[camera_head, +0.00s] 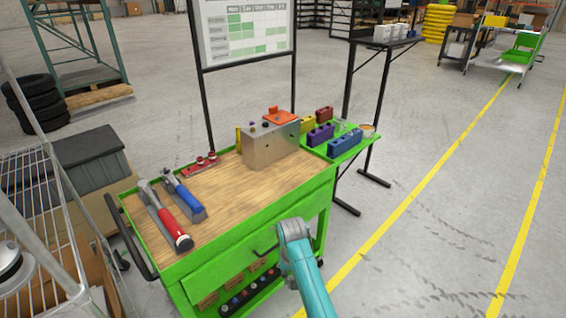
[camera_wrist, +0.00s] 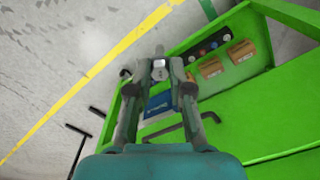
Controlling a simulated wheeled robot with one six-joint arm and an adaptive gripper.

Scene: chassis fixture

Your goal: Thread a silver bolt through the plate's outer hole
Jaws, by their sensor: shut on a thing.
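My gripper (camera_wrist: 160,68) shows in the wrist view with its two fingers closed on a small silver piece, which looks like the silver bolt (camera_wrist: 159,71). Only its pale end shows between the fingertips. In the head view my arm is at the front right of the green cart, and the fingers and bolt cannot be made out there. The grey metal plate (camera_head: 271,148) stands upright as part of a block at the back right of the cart's wooden top. The gripper is well apart from it. I cannot make out the outer hole clearly.
The cart's wooden top (camera_head: 240,187) holds a red-handled tool (camera_head: 166,220), a blue-handled tool (camera_head: 186,196) and a red rack (camera_head: 202,166). A green side tray (camera_head: 345,151) carries coloured blocks. The wood's front right is clear. A handle (camera_wrist: 166,130) juts from the cart's front.

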